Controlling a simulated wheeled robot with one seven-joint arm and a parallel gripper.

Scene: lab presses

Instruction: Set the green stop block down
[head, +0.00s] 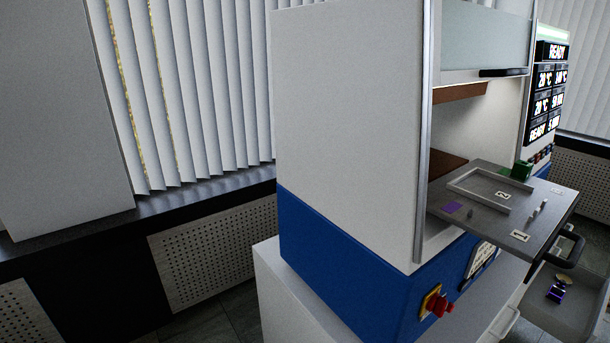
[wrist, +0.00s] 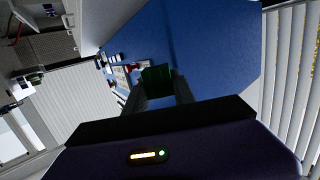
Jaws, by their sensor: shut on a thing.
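In the wrist view, my gripper (wrist: 158,84) is shut on a dark green block (wrist: 157,73), which sits between the fingertips. The block is held in the air in front of the press's blue lower panel (wrist: 215,50). My gripper is not visible in the head view. Another small green block (head: 521,169) shows in the head view at the far edge of the grey pull-out tray (head: 484,232). The tray carries plates marked 1 and 2, a recessed frame, a purple patch and small grey pegs.
The white and blue press (head: 345,130) fills the middle of the head view. A red stop button (head: 439,304) juts from its blue base. An open drawer (head: 585,300) with small items lies below the tray. The tray's black handle (head: 569,252) sticks out right.

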